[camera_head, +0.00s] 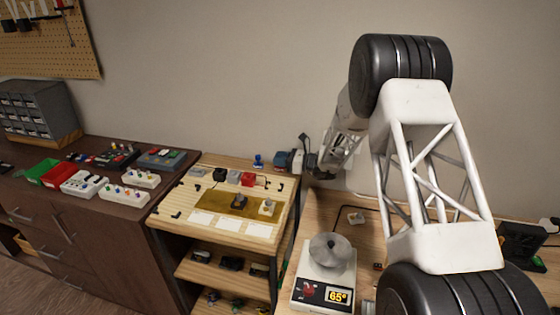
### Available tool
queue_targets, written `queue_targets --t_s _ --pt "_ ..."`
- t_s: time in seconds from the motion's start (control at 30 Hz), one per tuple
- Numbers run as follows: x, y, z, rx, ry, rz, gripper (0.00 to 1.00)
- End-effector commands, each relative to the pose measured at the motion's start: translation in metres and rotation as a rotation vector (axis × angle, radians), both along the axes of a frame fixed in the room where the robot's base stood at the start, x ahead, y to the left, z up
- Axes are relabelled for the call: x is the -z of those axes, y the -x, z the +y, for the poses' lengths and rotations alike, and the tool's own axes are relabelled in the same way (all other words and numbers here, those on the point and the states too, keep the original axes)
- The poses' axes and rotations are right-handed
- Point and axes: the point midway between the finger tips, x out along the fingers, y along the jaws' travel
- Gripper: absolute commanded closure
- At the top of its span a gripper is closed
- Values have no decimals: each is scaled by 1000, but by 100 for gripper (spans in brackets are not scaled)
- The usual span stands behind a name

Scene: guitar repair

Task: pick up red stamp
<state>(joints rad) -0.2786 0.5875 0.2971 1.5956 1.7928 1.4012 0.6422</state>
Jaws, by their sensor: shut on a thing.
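My gripper (312,170) is at the far right corner of the wooden work cart, by the wall. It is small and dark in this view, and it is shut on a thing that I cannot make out. A blue stamp (258,160) stands upright at the cart's back edge, left of my gripper.
The wooden cart (245,228) holds small blocks and a brown mat (215,202). Blue-grey items (282,159) are close left of my gripper. The dark cabinet (70,215) carries several trays.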

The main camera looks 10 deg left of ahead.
Motion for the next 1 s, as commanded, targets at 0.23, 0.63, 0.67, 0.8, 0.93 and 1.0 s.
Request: queue_targets --t_s 0.23,0.63,0.67,0.8,0.93,1.0 --pt "-19 5 0 0 -1 -2 99" --pt "-68 25 0 -1 0 2 99" --pt "-68 30 0 -1 1 2 99" --pt "-68 54 1 -1 0 1 99" --pt "-68 77 0 0 0 1 99" --pt "-68 90 0 -1 0 1 99"
